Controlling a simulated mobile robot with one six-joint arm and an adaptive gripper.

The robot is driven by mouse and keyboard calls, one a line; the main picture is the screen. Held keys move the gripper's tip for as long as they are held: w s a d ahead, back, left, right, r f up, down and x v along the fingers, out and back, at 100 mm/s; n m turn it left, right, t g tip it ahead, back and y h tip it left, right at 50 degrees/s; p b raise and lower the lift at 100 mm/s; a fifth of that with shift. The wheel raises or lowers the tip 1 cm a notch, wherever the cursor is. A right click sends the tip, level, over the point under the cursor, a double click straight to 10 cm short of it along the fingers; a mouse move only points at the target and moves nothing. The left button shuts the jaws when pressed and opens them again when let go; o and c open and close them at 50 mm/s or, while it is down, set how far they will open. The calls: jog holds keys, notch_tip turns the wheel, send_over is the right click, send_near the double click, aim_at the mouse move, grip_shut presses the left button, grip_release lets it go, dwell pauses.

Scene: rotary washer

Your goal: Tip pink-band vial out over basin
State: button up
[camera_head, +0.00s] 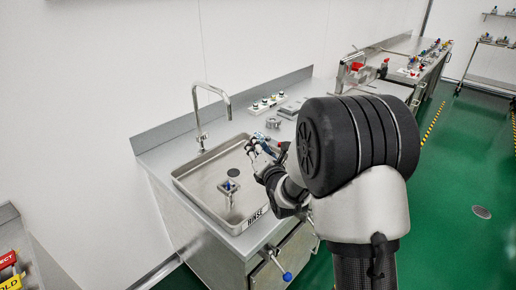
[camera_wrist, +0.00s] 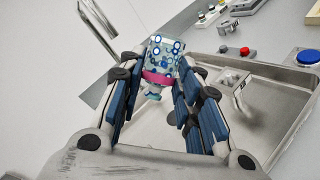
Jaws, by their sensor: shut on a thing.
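My gripper (camera_wrist: 158,88) is shut on the pink-band vial (camera_wrist: 161,53), a clear, bluish, patterned vial held between the blue finger pads. Its pink band (camera_wrist: 157,79) shows in the wrist view. In the head view my gripper (camera_head: 262,150) is over the right part of the basin (camera_head: 187,184), a steel sink labelled RINSE on its front rim. The vial is small there and partly hidden by the fingers, so I cannot tell its exact tilt or contents. The basin also shows on the right of the wrist view (camera_wrist: 285,88).
A tall tap (camera_head: 199,105) stands at the basin's back left. A small fixture with a blue top (camera_head: 228,187) sits inside the basin. A button panel (camera_head: 267,103) lies behind it. A blue-knobbed lever (camera_head: 287,276) juts out at the counter front. Green floor is clear at right.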

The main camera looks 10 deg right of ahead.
jog(key=shift+r, duration=0.1)
jog(key=m+g+p, duration=0.1)
jog(key=m+p, duration=0.1)
jog(key=p, duration=0.3)
jog(key=r+m+g+y+p, duration=0.1)
jog(key=m+g+p, duration=0.1)
jog(key=p, duration=0.3)
jog(key=m+g+y+p, duration=0.1)
jog(key=m+g+p, duration=0.1)
jog(key=p, duration=0.3)
jog(key=shift+r+p, duration=0.2)
jog(key=shift+p, duration=0.1)
jog(key=m+g+y+p, duration=0.1)
jog(key=m+p, duration=0.1)
jog(key=p, duration=0.4)
jog(key=shift+r+y+p, duration=0.15)
jog(key=shift+y+p, duration=0.2)
jog(key=shift+y, duration=0.05)
jog(key=g+p, duration=0.1)
jog(key=p, duration=0.2)
jog(key=shift+r+m+y, duration=0.1)
jog(key=shift+m+y, duration=0.2)
jog(key=shift+m, duration=0.1)
